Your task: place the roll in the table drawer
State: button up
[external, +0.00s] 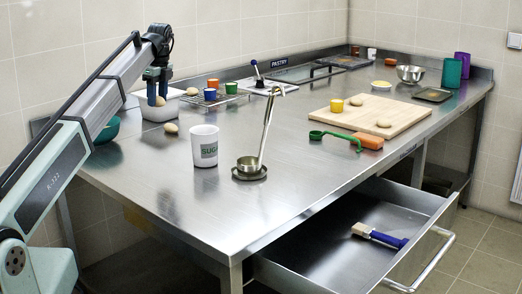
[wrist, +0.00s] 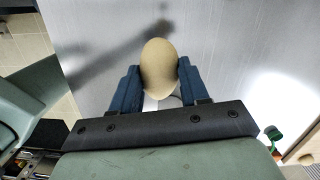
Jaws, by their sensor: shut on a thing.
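My gripper (external: 157,88) is at the back left of the steel table, over a white container (external: 160,112). In the wrist view my gripper (wrist: 155,88) is shut on a tan, egg-shaped roll (wrist: 158,66), held between its blue fingers. The held roll also shows low between the fingers in the external view (external: 160,101); whether it clears the container I cannot tell. The table drawer (external: 425,211) is pulled open at the front right. A brush with a blue handle (external: 385,238) lies in it, with bare floor around it.
Another roll (external: 171,128) lies beside the container. A white sugar canister (external: 204,147) and a ladle on a stand (external: 250,165) stand mid-table. A cutting board (external: 370,118) holds more rolls and a yellow cup. A green-handled tool (external: 335,137) lies before it.

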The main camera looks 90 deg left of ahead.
notch_tip(320, 180, up, 5)
jog(key=shift+a+r, duration=0.1)
jog(key=shift+w+r, duration=0.2)
jog(key=shift+w, duration=0.4)
jog(key=w+m, duration=0.2)
jog(key=w, duration=1.4)
jog(key=m+t, duration=0.1)
jog(key=m, duration=0.6)
send_over(390, 217)
jog(key=shift+y, duration=0.3)
jog(key=shift+d+f, duration=0.15)
jog(key=shift+f, duration=8.65)
jog(key=shift+d+f, duration=0.15)
jog(key=shift+f, duration=8.65)
jog(key=shift+f, duration=0.1)
